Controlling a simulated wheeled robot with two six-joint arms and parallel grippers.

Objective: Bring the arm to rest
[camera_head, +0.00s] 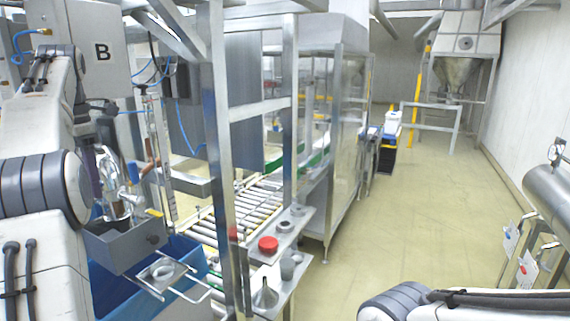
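My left arm rises along the left edge of the head view. What seems to be its dark gripper (100,107) is near the upper left, in front of metal machine parts. I cannot make out its fingers or whether it holds anything. My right arm enters low at the bottom right, and its gripper is out of the frame.
A steel frame post (221,160) and a grey metal box (125,243) stand close to my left arm. A steel cylinder (550,190) is at right. The middle floor (420,215) is clear.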

